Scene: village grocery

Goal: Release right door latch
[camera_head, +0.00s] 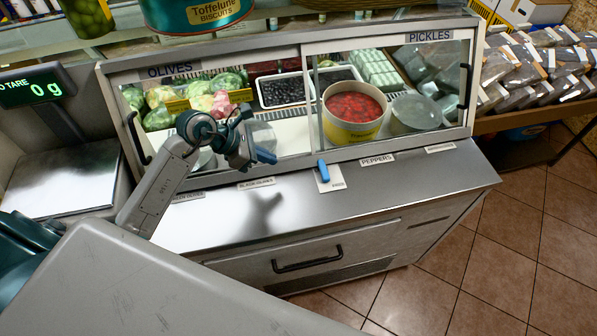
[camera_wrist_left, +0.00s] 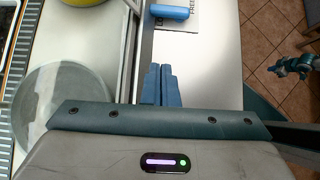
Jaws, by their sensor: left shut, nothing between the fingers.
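The blue latch (camera_head: 322,170) sits at the foot of the right glass door (camera_head: 440,70), near where the two doors meet. It lies at the top of a small white card (camera_head: 330,184). In the left wrist view the latch (camera_wrist_left: 168,12) is ahead of the fingertips, with a gap between. My left gripper (camera_head: 265,156) is shut and empty, left of the latch and apart from it. Its blue fingers (camera_wrist_left: 163,84) lie together in the wrist view. A teal and grey arm part (camera_wrist_left: 292,66), likely of my right arm, shows over the floor; its fingers are unclear.
The left glass door (camera_head: 290,120) has a black handle at its left end. Behind the doors are a tub of red peppers (camera_head: 353,112) and trays. A scale (camera_head: 70,180) stands at the left. The steel ledge (camera_head: 400,190) before the doors is mostly clear.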

